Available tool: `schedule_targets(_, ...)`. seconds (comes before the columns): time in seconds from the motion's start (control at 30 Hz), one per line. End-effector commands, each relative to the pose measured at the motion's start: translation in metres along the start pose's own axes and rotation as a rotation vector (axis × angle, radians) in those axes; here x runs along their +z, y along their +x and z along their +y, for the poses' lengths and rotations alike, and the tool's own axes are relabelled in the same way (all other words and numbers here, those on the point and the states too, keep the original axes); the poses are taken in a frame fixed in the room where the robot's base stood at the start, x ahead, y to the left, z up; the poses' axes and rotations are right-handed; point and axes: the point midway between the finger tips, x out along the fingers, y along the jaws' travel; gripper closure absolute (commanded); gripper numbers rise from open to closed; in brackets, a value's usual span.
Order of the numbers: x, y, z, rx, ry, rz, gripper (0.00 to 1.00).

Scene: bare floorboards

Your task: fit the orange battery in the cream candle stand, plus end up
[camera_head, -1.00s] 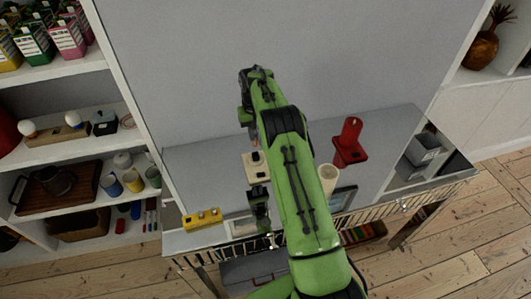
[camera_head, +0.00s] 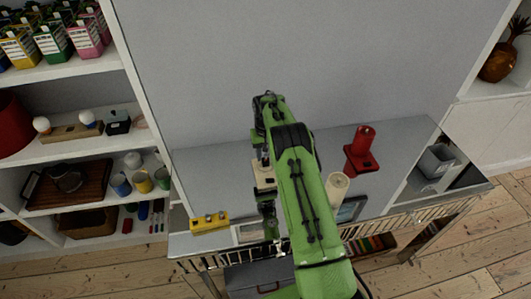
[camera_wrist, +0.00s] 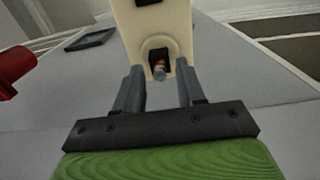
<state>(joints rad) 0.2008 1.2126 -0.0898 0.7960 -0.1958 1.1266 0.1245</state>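The cream candle stand (camera_head: 264,180) stands on the grey table and is partly covered by my arm in the head view. In the wrist view the cream stand (camera_wrist: 180,22) fills the top middle, with a round collar around a dark opening. A small orange piece with a silvery end, seemingly the orange battery (camera_wrist: 160,69), shows at that opening; how deep it sits and which end is up I cannot tell. My gripper (camera_wrist: 160,88) has its two fingers apart, one on each side of the battery's line, with visible gaps.
A red stand (camera_head: 361,152) is to the right on the table, with a cream cylinder (camera_head: 337,186) and a dark-framed tablet (camera_head: 351,208) nearer the front. A yellow block (camera_head: 209,222) lies at the front left. A grey bin (camera_head: 436,162) is at the right end.

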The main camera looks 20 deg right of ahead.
Motion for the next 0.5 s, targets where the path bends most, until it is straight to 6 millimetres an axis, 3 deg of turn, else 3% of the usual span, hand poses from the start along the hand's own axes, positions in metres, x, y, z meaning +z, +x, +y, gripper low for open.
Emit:
schedule_targets(0.27,-0.001,-0.011,0.000,0.000,0.001,0.003,0.61)
schedule_targets(0.5,-0.001,-0.073,0.000,0.000,0.000,0.005,0.61)
